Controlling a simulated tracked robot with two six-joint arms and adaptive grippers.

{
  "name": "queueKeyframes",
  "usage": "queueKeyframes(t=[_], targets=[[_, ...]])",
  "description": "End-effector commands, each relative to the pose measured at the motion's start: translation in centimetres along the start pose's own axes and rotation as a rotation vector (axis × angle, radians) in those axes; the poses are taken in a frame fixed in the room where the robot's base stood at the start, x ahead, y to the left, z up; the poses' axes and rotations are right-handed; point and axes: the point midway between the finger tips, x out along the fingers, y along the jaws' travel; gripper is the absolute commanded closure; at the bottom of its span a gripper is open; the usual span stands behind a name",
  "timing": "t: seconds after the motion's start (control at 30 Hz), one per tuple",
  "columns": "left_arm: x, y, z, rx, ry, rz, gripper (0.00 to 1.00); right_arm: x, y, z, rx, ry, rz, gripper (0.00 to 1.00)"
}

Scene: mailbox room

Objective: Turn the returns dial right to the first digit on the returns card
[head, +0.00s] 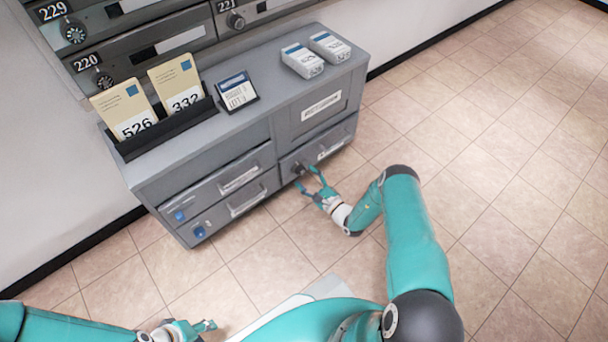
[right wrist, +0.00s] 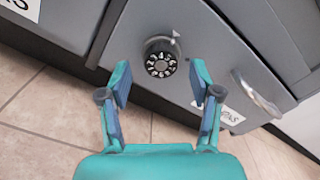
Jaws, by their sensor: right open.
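The returns dial (right wrist: 160,64) is a round black dial with white digits on the grey drawer front, with a pale pointer at its upper right. In the head view the dial (head: 299,168) is small and its digits are unreadable. My right gripper (right wrist: 158,85) is open, its fingers either side of and just short of the dial, apart from it. In the head view my right gripper (head: 309,180) points at the dial. A small card (head: 236,91) with a blue header stands on the cabinet top; I cannot tell if it is the returns card. My left gripper (head: 205,328) is low at the bottom edge.
The grey cabinet (head: 215,150) has drawers with handles. On top are a black holder (head: 165,130) with envelopes marked 526 and 332, and two white boxes (head: 302,60). Mailboxes 229, 220 and 221 are on the wall behind. The tiled floor at right is clear.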

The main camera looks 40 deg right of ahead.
Motion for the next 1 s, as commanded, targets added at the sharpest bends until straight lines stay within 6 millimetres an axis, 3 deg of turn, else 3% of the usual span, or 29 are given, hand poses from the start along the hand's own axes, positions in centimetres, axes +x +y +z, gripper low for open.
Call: queueKeyframes(t=[0.3,0.5,1.0], targets=[[0.0,0.0,0.0,0.000,0.000,0.000,0.60,-6.5,0.0,-0.2,0.003,0.006,-0.002,0.36],[0.0,0.0,0.0,0.000,0.000,0.000,0.60,-9.2,0.1,-0.2,0.002,0.003,0.000,0.36],[0.1,0.0,0.0,0.000,0.000,0.000,0.60,-9.9,0.1,-0.1,0.001,0.001,0.000,0.36]])
